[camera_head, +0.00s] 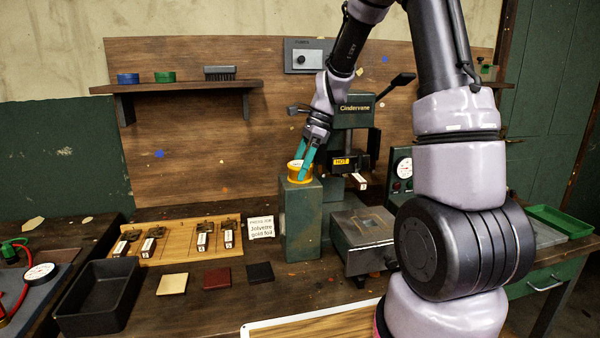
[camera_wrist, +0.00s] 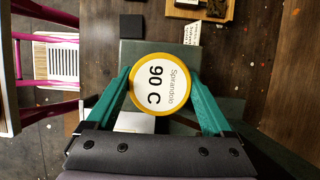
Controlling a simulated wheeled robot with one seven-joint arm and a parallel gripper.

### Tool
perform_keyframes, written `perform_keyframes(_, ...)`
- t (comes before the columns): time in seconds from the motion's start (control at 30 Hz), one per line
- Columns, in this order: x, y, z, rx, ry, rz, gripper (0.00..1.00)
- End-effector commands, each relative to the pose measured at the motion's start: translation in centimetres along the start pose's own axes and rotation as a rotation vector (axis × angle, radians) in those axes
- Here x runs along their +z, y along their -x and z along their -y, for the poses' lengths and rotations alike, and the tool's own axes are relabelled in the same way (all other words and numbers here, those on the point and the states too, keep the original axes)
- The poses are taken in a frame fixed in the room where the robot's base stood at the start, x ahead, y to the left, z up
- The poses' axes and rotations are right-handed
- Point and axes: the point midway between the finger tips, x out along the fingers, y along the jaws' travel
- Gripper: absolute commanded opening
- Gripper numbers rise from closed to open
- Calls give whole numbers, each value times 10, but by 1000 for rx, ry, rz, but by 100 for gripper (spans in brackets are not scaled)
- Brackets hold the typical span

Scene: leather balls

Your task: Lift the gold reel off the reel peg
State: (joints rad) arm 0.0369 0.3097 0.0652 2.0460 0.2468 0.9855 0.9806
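The gold reel (camera_head: 294,178) is a short round reel with a gold rim and a white top. It is at the top of the green post (camera_head: 301,225) in the head view; the peg itself is hidden. In the wrist view the gold reel (camera_wrist: 160,85) shows a white label reading "Spirandob 90 C". My gripper (camera_head: 303,168) points down at it, with one teal finger on each side. In the wrist view the fingertips of my gripper (camera_wrist: 160,75) lie against opposite sides of the rim, shut on the reel. I see no clear gap under the reel.
A press marked "Cindervane" (camera_head: 355,110) stands close behind and right of the post. A grey-green box (camera_head: 363,240) is to its right. A "Jolvette gold foil" card (camera_head: 261,227) stands left. A black tray (camera_head: 100,297) and several flat squares lie front left.

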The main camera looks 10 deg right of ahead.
Motion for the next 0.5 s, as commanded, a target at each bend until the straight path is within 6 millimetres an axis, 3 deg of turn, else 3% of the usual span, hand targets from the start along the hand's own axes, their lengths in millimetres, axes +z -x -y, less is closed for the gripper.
perform_keyframes(0.27,1,3,0,-2,1,0,37)
perform_keyframes(0.5,16,37,1,-6,4,0,37)
